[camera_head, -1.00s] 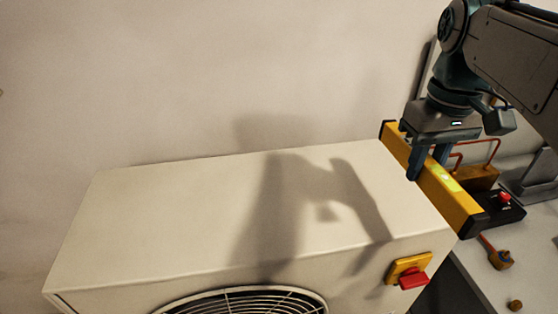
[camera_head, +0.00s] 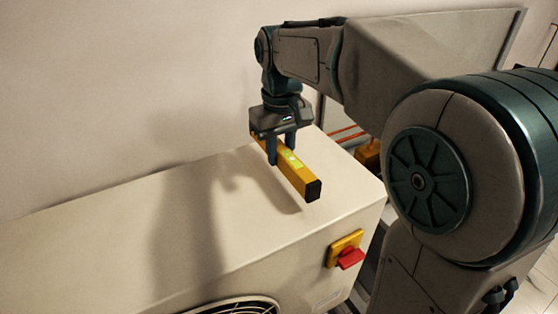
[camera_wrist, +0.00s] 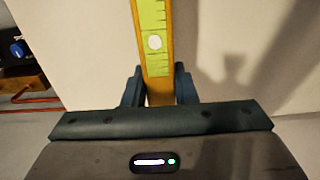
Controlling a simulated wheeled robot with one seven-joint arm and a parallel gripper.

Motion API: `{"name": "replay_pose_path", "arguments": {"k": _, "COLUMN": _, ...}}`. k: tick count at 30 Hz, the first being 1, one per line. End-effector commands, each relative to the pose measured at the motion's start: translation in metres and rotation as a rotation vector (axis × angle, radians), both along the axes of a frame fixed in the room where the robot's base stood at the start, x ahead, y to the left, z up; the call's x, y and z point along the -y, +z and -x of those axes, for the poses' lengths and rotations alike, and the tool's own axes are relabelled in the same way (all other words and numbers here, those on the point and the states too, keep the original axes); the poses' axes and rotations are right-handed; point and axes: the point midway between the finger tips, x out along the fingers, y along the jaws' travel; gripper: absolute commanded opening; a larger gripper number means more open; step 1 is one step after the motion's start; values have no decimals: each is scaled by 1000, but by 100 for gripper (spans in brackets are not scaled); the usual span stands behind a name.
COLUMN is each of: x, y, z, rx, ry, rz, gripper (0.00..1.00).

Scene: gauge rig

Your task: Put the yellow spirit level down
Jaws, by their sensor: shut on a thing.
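The yellow spirit level (camera_head: 299,175) is a long bar with black end caps. It is held over the right part of the white fan unit's top (camera_head: 200,205), and I cannot tell whether it touches that surface. My gripper (camera_head: 281,157) is shut on it near its middle, fingers pointing down. In the wrist view the level (camera_wrist: 154,45) runs up between the two fingers (camera_wrist: 158,88), with a green scale and a pale round vial on it. The level's far end is partly hidden behind my gripper in the head view.
The wall stands behind. The unit's top left of the level is clear. Orange-red rods (camera_head: 348,135) show beyond its right edge.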

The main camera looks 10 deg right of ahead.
Motion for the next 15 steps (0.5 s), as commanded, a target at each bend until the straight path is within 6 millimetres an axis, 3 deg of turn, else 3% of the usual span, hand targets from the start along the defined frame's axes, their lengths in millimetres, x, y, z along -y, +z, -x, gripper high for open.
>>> {"name": "replay_pose_path", "arguments": {"k": 9, "x": -1, "y": -37, "z": -1, "rx": -2, "ry": 0, "rz": 1, "gripper": 0}}
{"name": "replay_pose_path", "arguments": {"k": 15, "x": -1, "y": -41, "z": -1, "rx": 1, "ry": 0, "rz": 0, "gripper": 0}}
